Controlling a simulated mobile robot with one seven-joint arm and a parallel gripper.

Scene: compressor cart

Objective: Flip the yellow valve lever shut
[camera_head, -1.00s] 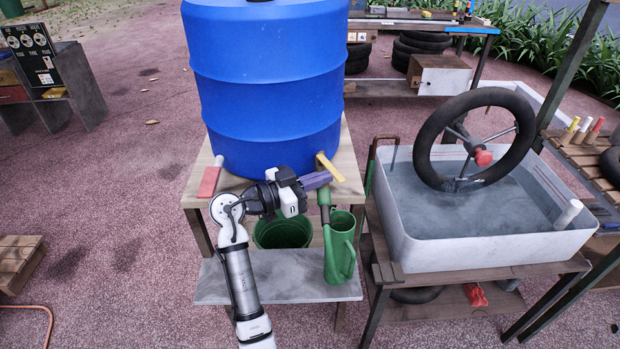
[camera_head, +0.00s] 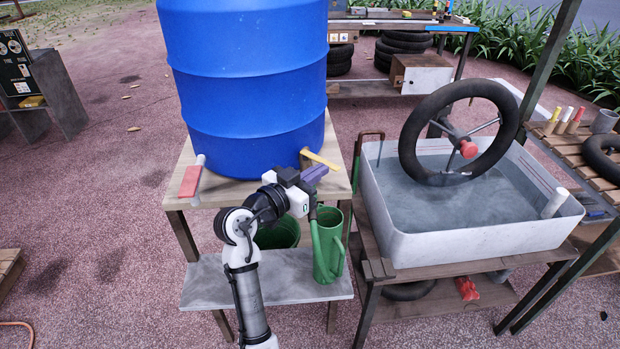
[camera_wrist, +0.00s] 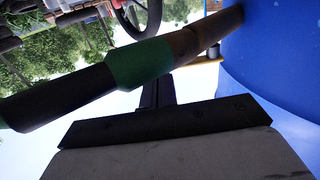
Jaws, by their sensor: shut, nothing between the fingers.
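The yellow valve lever (camera_head: 321,159) sits at the lower right of the blue barrel (camera_head: 245,85) in the head view, slanting out to the right and slightly down. My gripper (camera_head: 322,171) is shut and empty, just below and in front of the lever. I cannot tell whether it touches the lever. In the wrist view, my shut fingers (camera_wrist: 157,92) lie behind a brown and black pipe with a green band (camera_wrist: 138,65). A small yellow piece (camera_wrist: 205,73) shows beyond the pipe, partly hidden, next to the barrel (camera_wrist: 275,60).
A green watering can (camera_head: 328,245) and a green bucket (camera_head: 280,236) stand on the lower shelf below my gripper. A red-handled piece (camera_head: 190,180) is at the stand's left corner. A water tub (camera_head: 470,242) with a wheel (camera_head: 412,130) is to the right.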

